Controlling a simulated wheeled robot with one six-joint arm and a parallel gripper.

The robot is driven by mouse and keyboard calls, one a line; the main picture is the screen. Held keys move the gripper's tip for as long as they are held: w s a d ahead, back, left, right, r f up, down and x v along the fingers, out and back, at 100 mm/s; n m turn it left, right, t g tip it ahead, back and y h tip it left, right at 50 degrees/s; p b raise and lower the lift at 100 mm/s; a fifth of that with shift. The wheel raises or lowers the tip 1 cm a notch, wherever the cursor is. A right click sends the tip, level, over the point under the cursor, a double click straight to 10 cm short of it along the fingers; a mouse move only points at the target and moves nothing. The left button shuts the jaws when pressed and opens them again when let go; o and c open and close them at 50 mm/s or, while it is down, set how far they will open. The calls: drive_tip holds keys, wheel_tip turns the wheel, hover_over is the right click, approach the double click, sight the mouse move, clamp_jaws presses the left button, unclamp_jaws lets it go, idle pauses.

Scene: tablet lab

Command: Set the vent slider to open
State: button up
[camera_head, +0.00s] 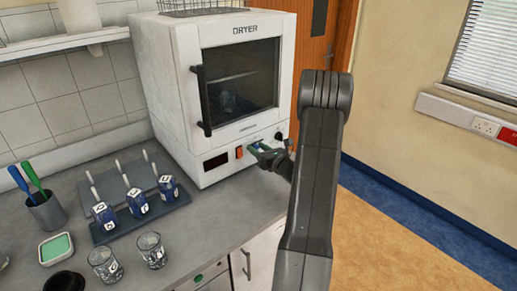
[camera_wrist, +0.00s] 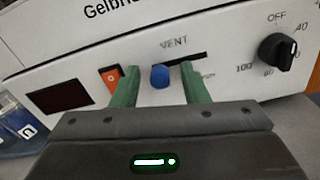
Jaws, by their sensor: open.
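The white dryer (camera_head: 185,70) stands on the counter with its glass door closed. In the wrist view, its front panel carries a dark vent slot under the word VENT, with a blue vent slider knob (camera_wrist: 160,77) at the slot's left end. My gripper (camera_wrist: 158,77) is open in front of the panel, one green finger on each side of the knob. I cannot tell whether either finger touches it. In the head view my gripper (camera_head: 262,148) is at the lower right of the dryer front, and the slider is hidden there.
An orange switch (camera_wrist: 111,76) and dark display (camera_wrist: 60,95) are left of the slider; a black dial (camera_wrist: 279,50) is right. Labelled blue bottles (camera_head: 138,202) stand on a rack left of the dryer. Glass beakers (camera_head: 151,250) and a pen cup (camera_head: 46,212) stand on the counter (camera_head: 215,225).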

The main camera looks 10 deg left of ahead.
sight(263, 139)
clamp_jaws()
drive_tip(key=w+d, duration=0.1)
drive_tip(key=w+d+b, duration=0.1)
drive_tip(key=w, duration=0.1)
drive_tip(key=shift+w+d+f, duration=0.1)
drive_tip(key=shift+d, duration=0.2)
drive_tip(key=shift+w+d, duration=0.2)
drive_tip(key=shift+w, duration=0.1)
drive_tip(key=shift+r, duration=0.2)
unclamp_jaws()
drive_tip(key=shift+w+d+f, duration=0.1)
drive_tip(key=shift+w+d, duration=0.05)
